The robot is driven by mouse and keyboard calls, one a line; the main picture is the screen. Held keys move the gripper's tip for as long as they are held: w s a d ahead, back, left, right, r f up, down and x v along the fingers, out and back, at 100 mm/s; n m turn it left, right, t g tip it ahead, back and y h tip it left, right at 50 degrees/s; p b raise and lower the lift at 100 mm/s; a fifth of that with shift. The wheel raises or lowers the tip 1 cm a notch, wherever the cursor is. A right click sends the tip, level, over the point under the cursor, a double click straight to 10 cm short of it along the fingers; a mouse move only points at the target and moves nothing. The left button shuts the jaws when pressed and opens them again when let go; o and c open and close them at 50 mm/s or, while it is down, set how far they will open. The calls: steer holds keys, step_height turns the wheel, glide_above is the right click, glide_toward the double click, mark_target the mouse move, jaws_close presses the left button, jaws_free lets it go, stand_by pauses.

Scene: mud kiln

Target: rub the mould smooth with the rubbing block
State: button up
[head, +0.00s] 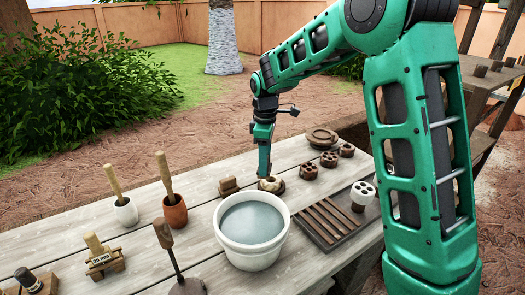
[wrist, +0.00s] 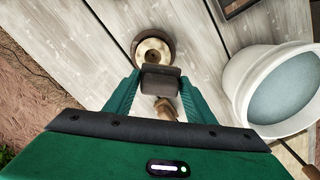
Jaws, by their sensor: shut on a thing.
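My gripper (wrist: 158,88) is shut on a dark block, the rubbing block (wrist: 160,79), which sits between the green fingers in the wrist view. The mould (wrist: 153,47) is a round brown piece with a pale, patchy top, just beyond the block. The block covers the mould's near edge; I cannot tell whether they touch. In the head view my gripper (head: 265,175) points down over the mould (head: 272,185) on the table, and the held block is mostly hidden there.
A brown wooden piece (head: 228,187) stands just left of the mould. A white bucket of water (head: 250,252) stands in front. Brown holed moulds (head: 308,171), a round lid-like disc (head: 321,136) and a slatted tray (head: 330,222) lie right. Tools in pots (head: 175,212) stand left.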

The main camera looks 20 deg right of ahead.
steer(key=shift+r, duration=2.25)
steer(key=shift+a, duration=0.1)
